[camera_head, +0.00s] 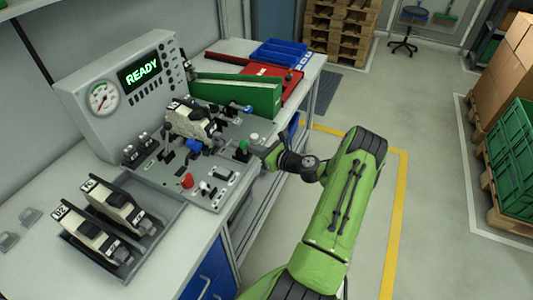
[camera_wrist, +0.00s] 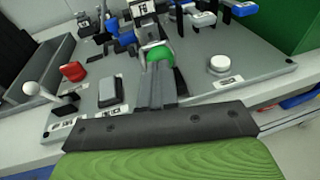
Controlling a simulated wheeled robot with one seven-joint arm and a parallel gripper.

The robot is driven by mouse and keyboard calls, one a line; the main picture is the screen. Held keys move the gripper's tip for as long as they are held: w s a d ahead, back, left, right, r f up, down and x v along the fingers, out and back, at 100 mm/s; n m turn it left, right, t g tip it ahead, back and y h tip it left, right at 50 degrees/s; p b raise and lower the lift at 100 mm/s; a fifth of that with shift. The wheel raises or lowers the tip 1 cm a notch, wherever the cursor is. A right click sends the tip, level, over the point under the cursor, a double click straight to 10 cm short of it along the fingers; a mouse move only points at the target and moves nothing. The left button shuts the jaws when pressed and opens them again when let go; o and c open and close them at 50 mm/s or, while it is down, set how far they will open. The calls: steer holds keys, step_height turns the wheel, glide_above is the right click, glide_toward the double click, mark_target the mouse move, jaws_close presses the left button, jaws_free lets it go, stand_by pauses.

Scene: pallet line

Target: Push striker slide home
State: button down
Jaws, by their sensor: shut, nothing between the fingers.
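My gripper (camera_wrist: 157,80) is shut and empty, pointing inward over the front edge of the grey fixture plate (camera_wrist: 200,78). In the head view my gripper (camera_head: 263,152) is at the plate's right front edge, partly hidden by my arm. A round green knob (camera_wrist: 160,55) is straight ahead of the fingertips; it also shows in the head view (camera_head: 243,146). I cannot tell whether they touch. Behind the knob, a beige and black unit (camera_head: 188,121) sits in the fixture among blue clamp handles (camera_wrist: 204,19). Which part is the striker slide, I cannot tell for sure.
A red knob (camera_wrist: 72,71) and white ball lever (camera_wrist: 32,88) are left of the gripper, a white button (camera_wrist: 219,64) right. The panel display (camera_head: 139,70) reads READY. A tray (camera_head: 150,199) holds two similar units. A green bin wall (camera_head: 240,97) stands behind.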

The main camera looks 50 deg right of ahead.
mark_target(240, 144)
steer(key=shift+w, duration=0.2)
steer(key=w, duration=0.1)
steer(key=w+a, duration=0.1)
steer(key=w, duration=0.1)
steer(key=w+a, duration=0.1)
steer(key=w, duration=0.1)
steer(key=shift+w, duration=0.1)
steer(key=shift+r, duration=0.1)
